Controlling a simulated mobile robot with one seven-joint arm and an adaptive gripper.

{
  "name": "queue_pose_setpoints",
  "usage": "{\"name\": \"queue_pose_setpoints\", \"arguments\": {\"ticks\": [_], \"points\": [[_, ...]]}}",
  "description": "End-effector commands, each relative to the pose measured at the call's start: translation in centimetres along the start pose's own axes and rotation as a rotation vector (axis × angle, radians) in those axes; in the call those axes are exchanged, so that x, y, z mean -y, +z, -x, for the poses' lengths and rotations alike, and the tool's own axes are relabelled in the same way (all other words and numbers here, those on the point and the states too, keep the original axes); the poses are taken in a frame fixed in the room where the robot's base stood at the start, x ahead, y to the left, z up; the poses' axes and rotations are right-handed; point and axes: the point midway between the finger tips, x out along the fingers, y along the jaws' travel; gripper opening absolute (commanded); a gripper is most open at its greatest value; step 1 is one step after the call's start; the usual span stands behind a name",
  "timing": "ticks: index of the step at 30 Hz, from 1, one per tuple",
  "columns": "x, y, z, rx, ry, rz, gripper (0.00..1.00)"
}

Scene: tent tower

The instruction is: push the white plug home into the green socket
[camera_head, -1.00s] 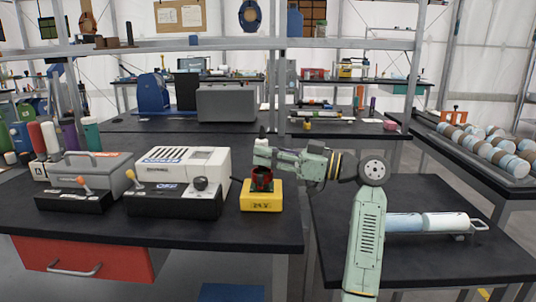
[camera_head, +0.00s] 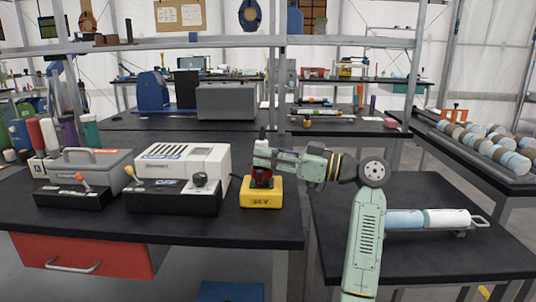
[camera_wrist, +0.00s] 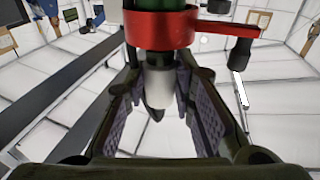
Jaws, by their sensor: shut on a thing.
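My gripper (camera_head: 262,158) is above the yellow box (camera_head: 262,196) on the front bench. In the wrist view it (camera_wrist: 160,88) is shut on the white plug (camera_wrist: 158,82), which is pale with a darker tapered end. A red collar with a side lever (camera_wrist: 165,28) is right at the plug's other end, around a green part (camera_wrist: 168,5) that looks like the socket. The collar hides where plug and socket meet, so I cannot tell how deep the plug sits.
A white machine (camera_head: 190,163) with a black lever box (camera_head: 172,198) stands left of the yellow box. A grey toolbox (camera_head: 95,168) is farther left. A side table holds a pale cylinder (camera_head: 445,219). The bench in front of the yellow box is clear.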

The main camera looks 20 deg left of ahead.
Motion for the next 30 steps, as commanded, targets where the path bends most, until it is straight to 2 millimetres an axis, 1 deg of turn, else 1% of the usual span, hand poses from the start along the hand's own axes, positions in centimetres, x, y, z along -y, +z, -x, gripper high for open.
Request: {"name": "queue_pose_setpoints", "arguments": {"ticks": [18, 30], "points": [[0.0, 1.7, 0.1, -0.001, 0.0, -0.002, 0.0], [-0.1, 2.0, 0.1, 0.001, -0.002, -0.008, 0.0]]}}
